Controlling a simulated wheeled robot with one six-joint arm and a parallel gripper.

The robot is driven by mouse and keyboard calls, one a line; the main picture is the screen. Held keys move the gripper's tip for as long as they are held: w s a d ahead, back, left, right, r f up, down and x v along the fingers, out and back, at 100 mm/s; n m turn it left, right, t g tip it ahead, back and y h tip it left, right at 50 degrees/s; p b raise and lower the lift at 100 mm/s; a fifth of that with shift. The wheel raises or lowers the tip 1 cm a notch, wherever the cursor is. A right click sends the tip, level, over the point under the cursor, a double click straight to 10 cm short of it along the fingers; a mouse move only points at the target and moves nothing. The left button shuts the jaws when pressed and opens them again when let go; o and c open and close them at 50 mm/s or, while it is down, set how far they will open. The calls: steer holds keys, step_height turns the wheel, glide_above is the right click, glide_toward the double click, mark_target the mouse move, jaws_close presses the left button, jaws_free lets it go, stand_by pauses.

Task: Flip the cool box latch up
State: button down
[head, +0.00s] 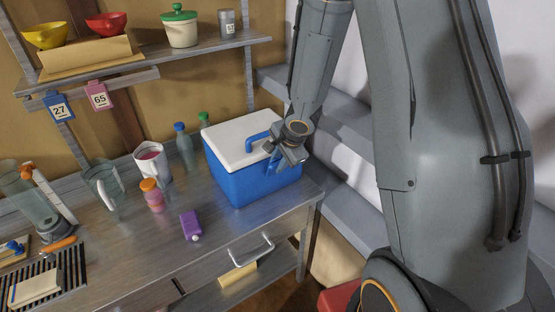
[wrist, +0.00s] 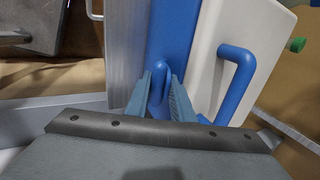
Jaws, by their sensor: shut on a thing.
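The cool box (head: 252,180) has a blue body and a white lid (head: 232,143), and stands on the right end of the grey counter. A blue handle (head: 257,139) rises from the lid; it also shows in the wrist view (wrist: 242,80). The lid looks closed. In the wrist view the blue latch (wrist: 159,72) sticks out from the front of the blue body, between my fingers. My gripper (wrist: 164,92) is shut on the latch. In the head view my gripper (head: 288,155) is at the box's right front, and it hides the latch there.
A purple carton (head: 191,225), an orange-capped jar (head: 152,195), a white mug (head: 151,161), a glass pitcher (head: 104,186) and bottles (head: 185,148) stand left of the box. A drawer handle (head: 252,252) sticks out below the counter edge. A shelf (head: 160,60) hangs above.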

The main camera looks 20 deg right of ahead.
steer(key=shift+a+f, duration=0.1)
stand_by(0.4)
steer(key=c, duration=1.8)
jaws_free()
steer(key=shift+o, duration=0.6)
steer(key=shift+w, duration=0.1)
